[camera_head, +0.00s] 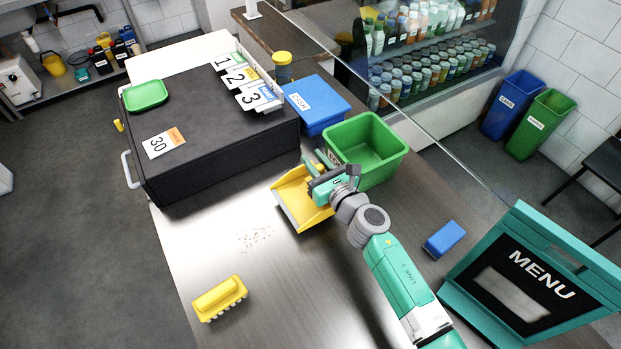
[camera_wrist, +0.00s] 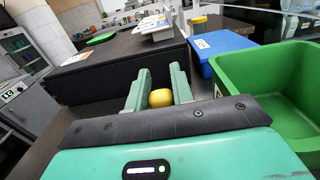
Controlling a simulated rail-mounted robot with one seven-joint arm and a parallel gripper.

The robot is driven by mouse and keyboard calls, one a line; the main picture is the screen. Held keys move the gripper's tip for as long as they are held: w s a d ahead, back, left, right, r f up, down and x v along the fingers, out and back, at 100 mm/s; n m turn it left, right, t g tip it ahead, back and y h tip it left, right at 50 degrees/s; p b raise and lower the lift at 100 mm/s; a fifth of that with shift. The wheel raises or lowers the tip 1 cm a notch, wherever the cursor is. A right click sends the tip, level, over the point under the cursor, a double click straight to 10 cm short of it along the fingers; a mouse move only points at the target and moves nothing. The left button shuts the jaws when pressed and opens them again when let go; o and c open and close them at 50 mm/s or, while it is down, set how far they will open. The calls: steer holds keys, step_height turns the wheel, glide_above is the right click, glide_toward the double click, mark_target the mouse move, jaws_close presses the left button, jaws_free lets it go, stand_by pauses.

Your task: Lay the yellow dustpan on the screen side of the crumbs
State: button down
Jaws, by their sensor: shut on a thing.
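The yellow dustpan (camera_head: 296,205) is near the middle of the counter, beside the green bin, on the screen side of the crumbs. My gripper (camera_head: 318,172) is shut on it. In the wrist view a rounded yellow part of the dustpan (camera_wrist: 161,98) shows between the fingers of my gripper (camera_wrist: 158,90). The pan looks tilted; I cannot tell whether it touches the counter. The crumbs (camera_head: 256,238) lie scattered on the counter to the lower left of the pan, apart from it. The clear screen (camera_head: 400,120) runs along the counter's right side.
A green bin (camera_head: 362,147) stands close to my gripper, with a blue box (camera_head: 316,104) behind it. A black case (camera_head: 212,130) fills the far left. A yellow brush (camera_head: 219,298), a blue block (camera_head: 444,239) and a menu board (camera_head: 530,280) are nearer. The counter around the crumbs is clear.

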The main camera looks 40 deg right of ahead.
mark_target(305, 187)
step_height(305, 187, down, 4)
steer(key=shift+a+r+b, duration=0.1)
steer(key=shift+r+b, duration=0.05)
steer(key=shift+b, duration=0.55)
steer(key=shift+f, duration=0.2)
steer(key=c, duration=1.2)
jaws_free()
steer(key=shift+r, duration=0.1)
